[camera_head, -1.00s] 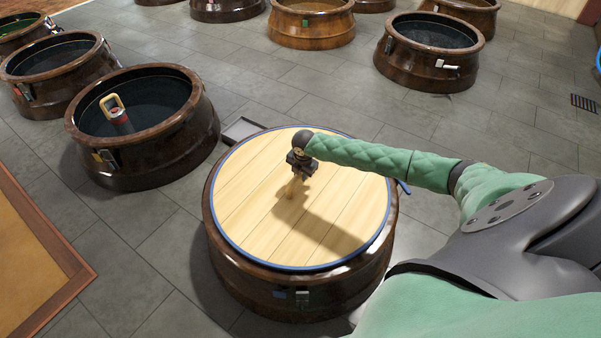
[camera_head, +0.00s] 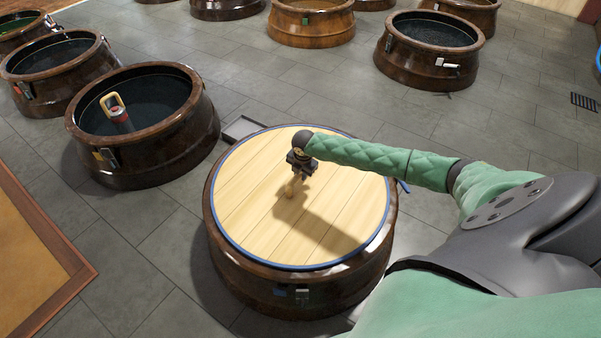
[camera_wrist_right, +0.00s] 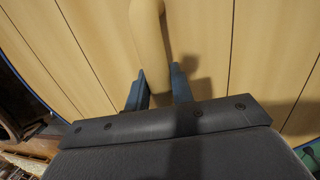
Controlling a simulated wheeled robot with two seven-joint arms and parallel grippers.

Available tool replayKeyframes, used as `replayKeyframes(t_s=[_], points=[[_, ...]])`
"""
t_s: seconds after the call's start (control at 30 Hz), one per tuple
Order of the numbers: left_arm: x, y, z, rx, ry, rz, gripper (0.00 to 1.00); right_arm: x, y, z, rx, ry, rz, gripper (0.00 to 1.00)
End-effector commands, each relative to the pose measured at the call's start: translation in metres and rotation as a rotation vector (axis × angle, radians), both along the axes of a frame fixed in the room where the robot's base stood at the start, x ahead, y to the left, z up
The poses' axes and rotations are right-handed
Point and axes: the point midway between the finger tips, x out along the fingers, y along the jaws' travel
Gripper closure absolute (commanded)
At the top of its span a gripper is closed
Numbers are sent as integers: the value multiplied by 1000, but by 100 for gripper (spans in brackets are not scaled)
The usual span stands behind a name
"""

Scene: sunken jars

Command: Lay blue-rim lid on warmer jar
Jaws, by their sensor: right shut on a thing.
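The blue-rim lid (camera_head: 262,213) is a round disc of pale wooden planks with a blue edge. In the head view it lies over the mouth of a brown glazed jar (camera_head: 240,276); whether it rests fully on the rim I cannot tell. My right gripper (camera_head: 294,178) is above the lid's middle. In the right wrist view the gripper (camera_wrist_right: 160,90) is shut on the lid's wooden handle (camera_wrist_right: 150,45), with a blue-grey finger on each side. The inside of this jar is hidden by the lid. My left gripper is not in view.
An open jar (camera_head: 196,135) with a red and yellow-handled thing (camera_head: 117,112) in it stands close on the left. Other jars stand further back, one (camera_head: 433,75) at the upper right. A wooden-edged platform (camera_head: 70,262) is at the left. Grey tiled floor lies between.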

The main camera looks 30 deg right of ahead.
Motion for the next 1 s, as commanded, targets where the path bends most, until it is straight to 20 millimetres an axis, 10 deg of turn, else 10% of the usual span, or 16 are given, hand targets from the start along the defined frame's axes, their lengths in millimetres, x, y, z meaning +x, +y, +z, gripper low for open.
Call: replayKeyframes(t_s=[0.3, 0.33, 0.47, 1.0], points=[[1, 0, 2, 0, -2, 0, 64, 1, 0, 1, 2, -1, 0, 100], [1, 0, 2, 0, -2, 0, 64, 1, 0, 1, 2, -1, 0, 75], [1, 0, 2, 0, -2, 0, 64, 1, 0, 0, 1, -1, 0, 51], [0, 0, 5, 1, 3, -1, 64, -5, 0, 26, 0, 0, 2, 51]])
